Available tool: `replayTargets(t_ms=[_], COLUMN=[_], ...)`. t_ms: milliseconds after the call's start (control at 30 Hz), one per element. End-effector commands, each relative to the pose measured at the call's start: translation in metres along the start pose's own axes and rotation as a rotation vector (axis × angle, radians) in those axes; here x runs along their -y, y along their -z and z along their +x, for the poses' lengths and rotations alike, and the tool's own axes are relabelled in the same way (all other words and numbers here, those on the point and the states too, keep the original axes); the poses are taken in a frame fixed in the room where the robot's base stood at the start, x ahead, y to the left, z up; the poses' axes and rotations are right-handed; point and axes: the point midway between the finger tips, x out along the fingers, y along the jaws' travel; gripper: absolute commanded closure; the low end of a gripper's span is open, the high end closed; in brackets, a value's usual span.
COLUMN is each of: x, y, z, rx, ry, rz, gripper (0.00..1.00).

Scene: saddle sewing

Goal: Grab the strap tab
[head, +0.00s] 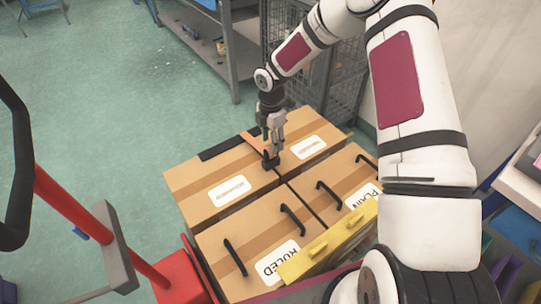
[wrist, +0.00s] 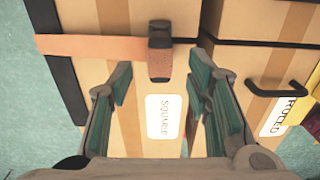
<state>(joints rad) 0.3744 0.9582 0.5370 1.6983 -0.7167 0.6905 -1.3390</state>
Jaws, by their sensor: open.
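The strap tab (wrist: 160,62) is a dark brown block at the end of an orange-brown strap (wrist: 95,46), lying over a cardboard box (wrist: 138,15). In the wrist view the tab lies between and slightly beyond my fingertips. My gripper (wrist: 159,76) is open, with one green-padded finger on each side, and nothing is held. In the head view my gripper (head: 272,143) points down over the boxes, right above the dark tab (head: 271,161). The strap (head: 252,142) is partly hidden behind my gripper. I cannot tell whether the fingers touch the tab.
A black strip (head: 221,148) runs along the box edge. Several cardboard boxes stand close together; the front box (head: 235,235) and its neighbour have black handles (head: 293,219). A yellow bar (head: 325,246) lies at the front right. A wire cage (head: 345,85) stands behind.

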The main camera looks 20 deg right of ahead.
Motion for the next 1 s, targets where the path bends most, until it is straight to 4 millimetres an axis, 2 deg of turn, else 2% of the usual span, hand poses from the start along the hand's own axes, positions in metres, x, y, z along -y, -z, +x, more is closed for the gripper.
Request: replayTargets(t_ms=[167, 400, 667, 867, 1000], x=[0.000, 0.000, 0.000, 0.000, 0.000], y=[0.001, 0.001, 0.001, 0.001, 0.001], z=[0.015, 0.048, 0.052, 0.052, 0.051], rx=[-0.002, -0.001, 0.000, 0.000, 0.000], ry=[0.003, 0.003, 0.001, 0.001, 0.001], rz=[-0.001, 0.000, 0.001, 0.001, 0.001], gripper=[0.55, 0.55, 0.55, 0.98, 1.00])
